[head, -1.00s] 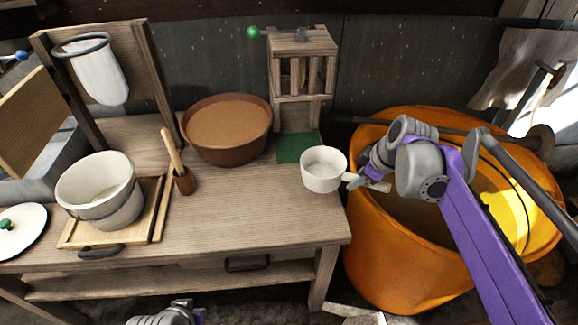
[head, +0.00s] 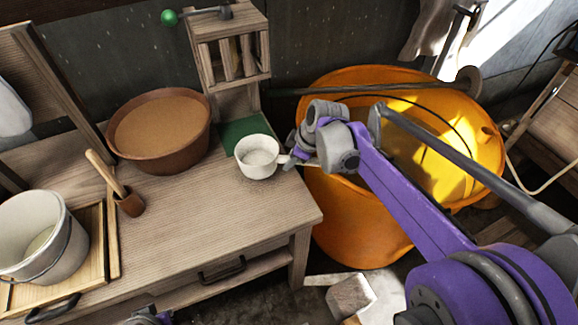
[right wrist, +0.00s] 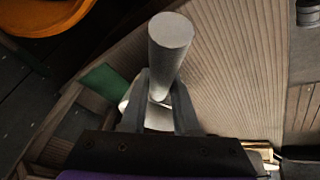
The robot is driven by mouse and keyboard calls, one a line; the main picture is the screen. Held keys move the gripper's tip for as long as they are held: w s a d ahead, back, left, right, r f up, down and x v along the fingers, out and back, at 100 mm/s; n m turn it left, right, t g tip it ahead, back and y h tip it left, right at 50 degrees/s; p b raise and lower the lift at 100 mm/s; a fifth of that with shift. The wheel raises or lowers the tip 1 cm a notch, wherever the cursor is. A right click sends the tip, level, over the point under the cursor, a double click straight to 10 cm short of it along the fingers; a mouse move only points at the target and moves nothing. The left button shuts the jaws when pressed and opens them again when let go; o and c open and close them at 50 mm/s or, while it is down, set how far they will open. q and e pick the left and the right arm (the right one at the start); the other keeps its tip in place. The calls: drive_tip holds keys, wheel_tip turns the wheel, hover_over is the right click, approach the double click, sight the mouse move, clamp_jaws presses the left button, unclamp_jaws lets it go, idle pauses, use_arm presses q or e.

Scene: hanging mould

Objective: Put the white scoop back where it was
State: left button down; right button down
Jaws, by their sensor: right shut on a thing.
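The white scoop (head: 258,158) is a round cup with a pale inside, beside the green mat (head: 240,130) at the right end of the bench. My right gripper (head: 294,158) is shut on its handle, to the right of the cup. In the right wrist view the handle (right wrist: 171,45) stands up between the two fingers (right wrist: 158,105), and the cup is mostly hidden. Whether the scoop touches the bench cannot be told. Only a piece of my left arm's end (head: 150,318) shows at the bottom edge; its fingers are hidden.
A brown bowl (head: 160,130), a pestle in a wooden cup (head: 129,203) and a white bucket (head: 38,235) stand on the bench. A slatted wooden stand (head: 230,50) rises behind the mat. An orange tub (head: 350,220) lies under my right arm. The bench front is clear.

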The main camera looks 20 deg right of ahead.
drive_tip(key=shift+f, duration=1.45)
drive_tip(key=shift+f, duration=0.1)
drive_tip(key=c, duration=0.7)
unclamp_jaws()
drive_tip(key=shift+o, duration=0.2)
drive_tip(key=p+v, duration=0.1)
drive_tip(key=v, duration=1)
drive_tip(key=s+a+f+m, duration=0.2)
drive_tip(key=s+f+m, duration=0.1)
drive_tip(key=s, duration=0.4)
drive_tip(key=s+a+f+m+h, duration=0.1)
drive_tip(key=s+f+m, duration=0.3)
drive_tip(key=s, duration=0.3)
drive_tip(key=s+a+f+m+h, duration=0.1)
drive_tip(key=s+a+f+m, duration=0.1)
drive_tip(key=s, duration=0.4)
wheel_tip(320, 180, down, 3)
drive_tip(key=shift+s+a+r+m+t, duration=0.1)
drive_tip(key=shift+s+a+m+t, duration=0.25)
drive_tip(key=shift+m, duration=0.35)
